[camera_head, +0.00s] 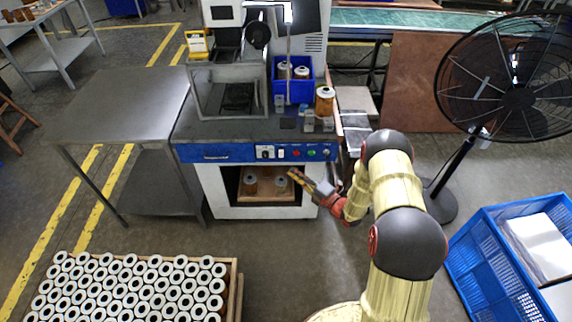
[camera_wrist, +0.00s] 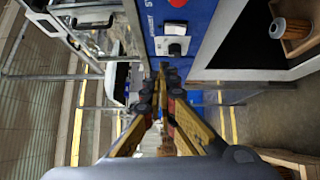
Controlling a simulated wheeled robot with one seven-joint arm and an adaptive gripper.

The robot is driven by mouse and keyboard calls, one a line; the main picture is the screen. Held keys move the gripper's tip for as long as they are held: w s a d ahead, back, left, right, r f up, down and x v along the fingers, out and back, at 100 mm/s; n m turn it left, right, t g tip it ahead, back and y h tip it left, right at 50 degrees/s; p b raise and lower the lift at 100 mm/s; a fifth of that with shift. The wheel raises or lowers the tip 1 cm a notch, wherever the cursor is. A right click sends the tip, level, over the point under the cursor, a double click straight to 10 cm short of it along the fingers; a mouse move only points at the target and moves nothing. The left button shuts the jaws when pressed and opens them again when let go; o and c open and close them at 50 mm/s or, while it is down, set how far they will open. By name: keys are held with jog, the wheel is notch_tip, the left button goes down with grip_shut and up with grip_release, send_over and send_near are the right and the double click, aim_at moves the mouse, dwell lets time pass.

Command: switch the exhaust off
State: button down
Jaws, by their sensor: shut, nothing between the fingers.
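The machine's blue control panel (camera_head: 225,153) runs along the front below its worktop; it also shows in the wrist view (camera_wrist: 209,20). On it is a white plate with a dark knob (camera_head: 265,153), which shows in the wrist view (camera_wrist: 178,47). A small white switch (camera_head: 281,153) sits beside it, also in the wrist view (camera_wrist: 176,29). I cannot read which control is the exhaust's. My gripper (camera_head: 291,172) is shut and empty, just below the panel in the head view. Its fingertips (camera_wrist: 161,76) meet near the knob plate in the wrist view, apparently without touching it.
An open bay (camera_head: 213,190) below the panel holds a wooden tray with brown cartridges. A blue bin (camera_head: 292,92) and a cartridge (camera_head: 325,101) stand on the worktop. A steel table (camera_head: 125,100) is at left, a fan (camera_head: 515,98) and blue crate (camera_head: 483,251) at right.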

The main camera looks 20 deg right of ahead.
jog(key=v, duration=0.2)
jog(key=shift+s+d+r, duration=0.1)
jog(key=shift+s+d, duration=0.15)
jog(key=shift+s, duration=0.05)
dwell(0.4)
